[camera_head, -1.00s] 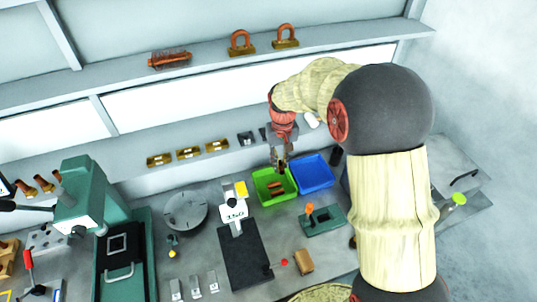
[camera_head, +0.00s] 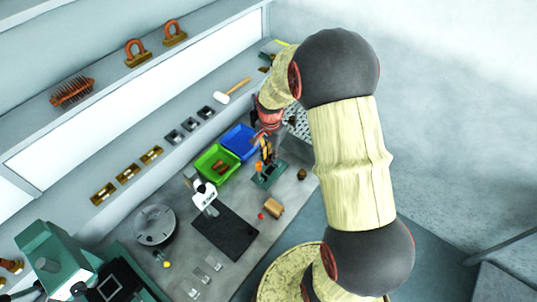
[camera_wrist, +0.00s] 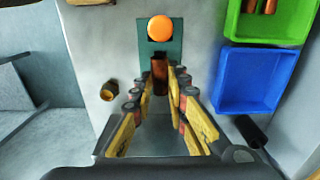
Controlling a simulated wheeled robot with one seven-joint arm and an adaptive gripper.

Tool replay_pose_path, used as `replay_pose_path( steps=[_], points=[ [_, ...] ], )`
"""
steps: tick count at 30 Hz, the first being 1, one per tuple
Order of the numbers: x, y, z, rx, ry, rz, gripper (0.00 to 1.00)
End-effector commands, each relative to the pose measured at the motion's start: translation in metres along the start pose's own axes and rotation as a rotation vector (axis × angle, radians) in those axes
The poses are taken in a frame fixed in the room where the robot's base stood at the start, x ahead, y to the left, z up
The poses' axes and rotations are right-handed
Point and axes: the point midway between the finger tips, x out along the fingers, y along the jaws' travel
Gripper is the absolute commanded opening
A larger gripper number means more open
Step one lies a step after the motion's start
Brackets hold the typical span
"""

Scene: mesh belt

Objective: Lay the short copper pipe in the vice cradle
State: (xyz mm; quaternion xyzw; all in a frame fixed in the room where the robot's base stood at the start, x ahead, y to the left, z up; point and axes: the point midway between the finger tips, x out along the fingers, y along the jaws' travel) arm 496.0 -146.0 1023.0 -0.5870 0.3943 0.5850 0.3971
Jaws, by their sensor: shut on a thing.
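My gripper (camera_head: 267,153) is shut on the short copper pipe (camera_wrist: 159,72), which shows between its fingertips in the wrist view. The vice (camera_head: 269,176) is a green base with an orange ball knob; in the wrist view its green base (camera_wrist: 174,48) lies just beyond the fingertips. The pipe overlaps the near part of the vice there. I cannot tell whether it touches the cradle, which is hidden behind the pipe and fingers.
A green tray (camera_head: 205,155) with copper pieces and a blue tray (camera_head: 240,140) stand beside the vice. A small brass-brown cylinder (camera_wrist: 109,90) stands on the other side. A white stand (camera_head: 203,195), black mat (camera_head: 226,232) and wooden block (camera_head: 274,208) are nearer.

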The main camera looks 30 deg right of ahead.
Motion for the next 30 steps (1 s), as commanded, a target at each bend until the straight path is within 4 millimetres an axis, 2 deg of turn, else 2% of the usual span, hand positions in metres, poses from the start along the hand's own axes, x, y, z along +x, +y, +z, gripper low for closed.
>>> replay_pose_path(
  steps=[8, 24, 30],
  points=[
    [0.006, 0.000, 0.000, 0.038, 0.000, 0.000, 0.00],
    [0.049, -0.001, -0.001, 0.035, 0.000, -0.001, 0.00],
    [0.057, 0.000, -0.001, 0.035, 0.000, -0.001, 0.00]
  ],
)
